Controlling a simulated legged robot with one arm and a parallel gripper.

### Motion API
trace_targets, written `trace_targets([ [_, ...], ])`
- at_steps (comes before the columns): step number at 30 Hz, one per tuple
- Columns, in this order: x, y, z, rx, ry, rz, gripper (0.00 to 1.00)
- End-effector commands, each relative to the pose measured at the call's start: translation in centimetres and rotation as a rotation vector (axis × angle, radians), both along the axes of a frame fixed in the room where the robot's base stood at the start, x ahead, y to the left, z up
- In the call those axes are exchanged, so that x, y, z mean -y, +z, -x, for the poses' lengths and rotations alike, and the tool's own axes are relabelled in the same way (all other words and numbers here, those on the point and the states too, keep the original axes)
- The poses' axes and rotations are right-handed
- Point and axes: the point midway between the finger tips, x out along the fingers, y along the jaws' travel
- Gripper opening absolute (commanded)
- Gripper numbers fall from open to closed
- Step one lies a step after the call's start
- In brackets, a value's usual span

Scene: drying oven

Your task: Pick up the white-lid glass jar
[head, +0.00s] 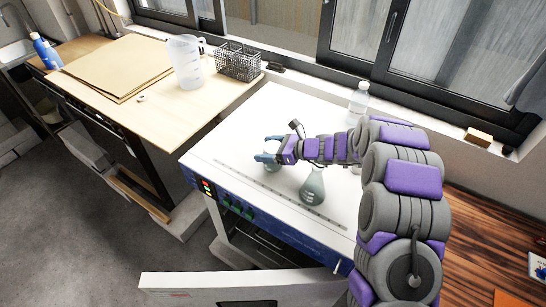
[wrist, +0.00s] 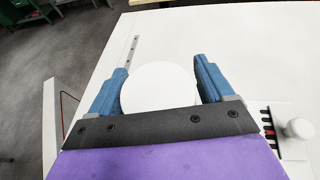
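The white-lid glass jar stands on the white top of the drying oven. Its round white lid (wrist: 158,88) fills the space between my blue fingers in the wrist view. In the head view my gripper (head: 270,157) points left, with its fingers around the jar (head: 271,166), which is mostly hidden. In the wrist view my gripper (wrist: 160,78) is spread to about the lid's width. I cannot tell whether the fingers press on the jar or only flank it. The glass body is hidden under the lid in the wrist view.
A conical flask (head: 313,188) stands on the oven top (head: 240,135) just below my wrist. A clear bottle (head: 358,101) stands behind my arm near the window. The oven door (head: 200,283) hangs open in front. A wooden table (head: 120,105) at left holds a pitcher (head: 187,62) and wire basket (head: 238,63).

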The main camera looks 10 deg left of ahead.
Motion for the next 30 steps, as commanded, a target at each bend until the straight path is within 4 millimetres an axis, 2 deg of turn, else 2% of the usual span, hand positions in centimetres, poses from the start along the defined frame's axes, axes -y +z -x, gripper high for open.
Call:
trace_targets([
  [2, 0.0, 0.0, 0.0, 0.0, 0.0, 0.0, 0.73],
  [13, 0.2, 0.1, 0.0, 0.0, 0.001, -0.002, 0.37],
  [20, 0.0, 0.1, 0.0, 0.0, 0.0, 0.0, 0.37],
  [23, 0.0, 0.8, 0.0, 0.002, 0.002, 0.0, 0.37],
  [30, 0.0, 5.4, 0.0, 0.005, 0.001, -0.002, 0.36],
])
